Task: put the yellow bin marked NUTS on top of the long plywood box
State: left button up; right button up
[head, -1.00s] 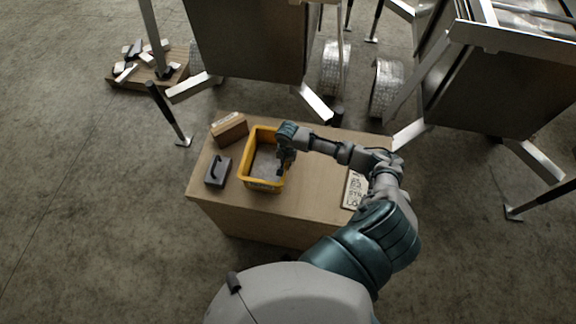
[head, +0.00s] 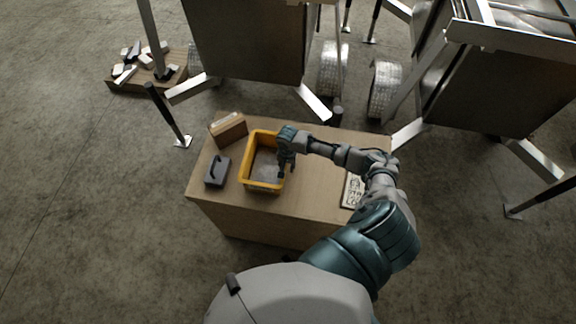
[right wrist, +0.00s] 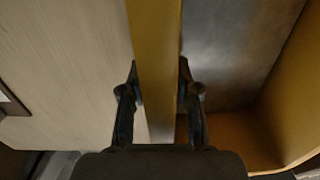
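The yellow bin (head: 246,160) stands upright on a wooden table-like block (head: 320,205). Its front marking is too small to read. My right gripper (head: 284,174) is at the bin's right wall. In the right wrist view, its fingers (right wrist: 159,82) straddle the yellow wall (right wrist: 156,40), one on each side, and appear closed against it. A small brown oblong box (head: 229,131) with a pale top lies behind and left of the bin, close to its corner; I cannot tell for sure that it is the long plywood box. My left gripper is not in view.
A dark grey handled block (head: 217,171) lies left of the bin. A printed sign (head: 352,190) lies at the table's right side. Trailers (head: 250,45) with metal legs stand close behind. The tabletop right of the bin is mostly clear beneath my arm.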

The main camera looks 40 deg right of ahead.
jog(key=shift+w+a+r, duration=0.1)
jog(key=shift+a+r, duration=0.2)
jog(key=shift+a, duration=0.25)
notch_tip(320, 180, up, 12)
jog(key=shift+f+p, duration=0.1)
jog(key=shift+p, duration=0.35)
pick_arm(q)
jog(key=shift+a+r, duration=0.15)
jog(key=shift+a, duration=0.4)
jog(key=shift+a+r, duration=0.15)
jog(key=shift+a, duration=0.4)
